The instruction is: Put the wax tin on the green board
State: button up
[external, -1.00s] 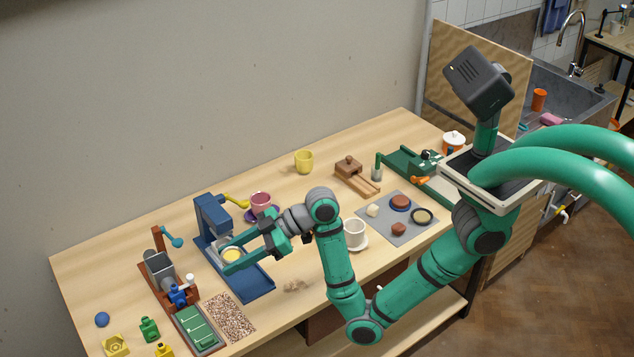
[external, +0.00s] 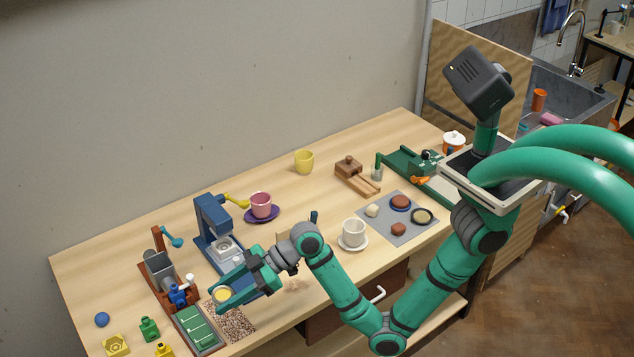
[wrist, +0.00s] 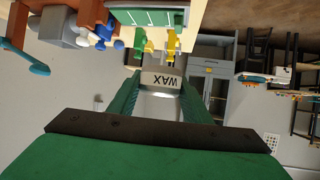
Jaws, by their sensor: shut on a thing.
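The green board (external: 196,328), flat with pale lines and a grey edge, lies near the front left of the table. It also shows at the top of the wrist view (wrist: 150,17). The tin is held up in the air, to the upper right of the board in the external view; its exact height is hard to judge.
A speckled mat (external: 230,322) lies right of the board, partly behind my gripper. A blue press (external: 213,225) stands behind. A brown-based machine with a grey hopper (external: 159,270) and a blue figure (external: 179,294) stand close behind the board. Green (external: 149,329) and yellow pieces lie left.

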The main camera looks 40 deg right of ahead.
jog(key=w+a+f, duration=0.2)
jog(key=a, duration=0.1)
send_over(196, 327)
jog(key=f, duration=0.5)
jog(key=shift+s+d+f, duration=0.1)
jog(key=shift+d+f, duration=0.05)
jog(key=shift+d, duration=0.05)
jog(key=shift+a+f, duration=0.15)
jog(key=shift+f, duration=1.65)
jog(key=shift+f, duration=0.15)
jog(key=o, duration=1)
jog(key=shift+d+r, duration=0.2)
jog(key=v, duration=1.1)
jog(key=shift+d+r, duration=0.1)
jog(key=shift+d, duration=0.2)
